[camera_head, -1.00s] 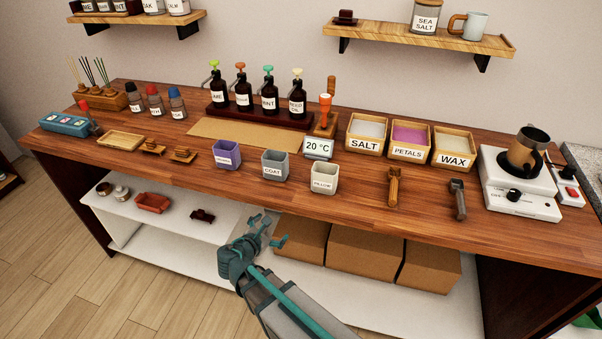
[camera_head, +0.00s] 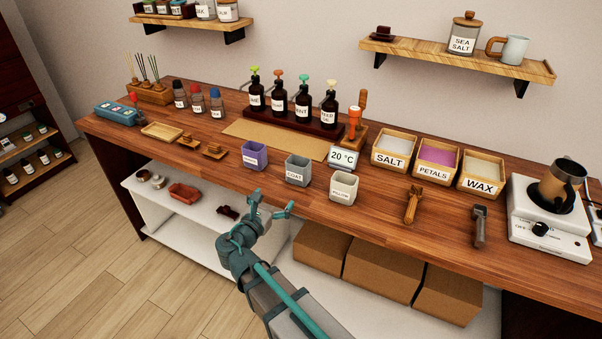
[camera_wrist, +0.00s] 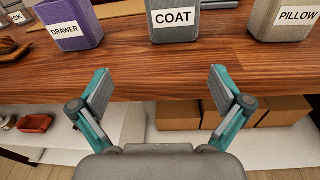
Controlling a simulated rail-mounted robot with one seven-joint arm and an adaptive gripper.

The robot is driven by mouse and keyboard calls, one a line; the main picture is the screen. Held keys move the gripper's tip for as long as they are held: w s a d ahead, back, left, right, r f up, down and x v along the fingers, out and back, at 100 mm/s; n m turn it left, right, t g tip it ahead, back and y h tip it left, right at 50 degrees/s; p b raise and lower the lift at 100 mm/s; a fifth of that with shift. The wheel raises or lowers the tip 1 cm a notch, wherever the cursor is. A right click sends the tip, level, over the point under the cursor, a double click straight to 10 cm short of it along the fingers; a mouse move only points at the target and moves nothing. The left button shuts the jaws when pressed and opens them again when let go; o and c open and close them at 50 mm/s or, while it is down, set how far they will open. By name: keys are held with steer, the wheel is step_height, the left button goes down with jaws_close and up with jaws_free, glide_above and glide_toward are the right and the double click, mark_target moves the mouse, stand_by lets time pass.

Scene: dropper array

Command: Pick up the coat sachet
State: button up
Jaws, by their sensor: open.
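The coat sachet is the grey open-topped cup labelled COAT (camera_head: 298,170), upright on the wooden counter between the purple and pale cups. In the wrist view the COAT cup (camera_wrist: 174,20) is at the top centre, its upper part cut off by the frame. My gripper (camera_head: 273,202) is in front of the counter edge, just below the cups. In the wrist view its two fingers (camera_wrist: 162,90) are spread apart with nothing between them. The cup lies beyond the fingertips, roughly centred between them and not touching.
A purple DRAWER cup (camera_head: 254,156) stands left of the COAT cup and a pale PILLOW cup (camera_head: 343,188) stands right. The counter's front edge (camera_wrist: 150,97) runs close to my fingers. A temperature display (camera_head: 343,156) is behind. Brown boxes (camera_head: 385,267) sit on the shelf below.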

steer(key=h, duration=0.1)
glide_toward(294, 166)
steer(key=shift+w+d+f+t, duration=0.15)
steer(key=shift+w+d+t, duration=0.1)
steer(key=shift+w, duration=0.2)
steer(key=shift+w+d+f+t, duration=0.15)
steer(key=shift+w+d, duration=0.15)
steer(key=shift+w, duration=0.15)
steer(key=shift+w+d+r, duration=0.1)
steer(key=shift+w+d, duration=0.05)
steer(key=shift+w, duration=0.1)
steer(key=p+x, duration=0.2)
steer(key=x, duration=0.8)
steer(key=shift+w, duration=0.1)
steer(key=c, duration=1.1)
steer(key=shift+r, duration=0.1)
steer(key=shift+c, duration=0.2)
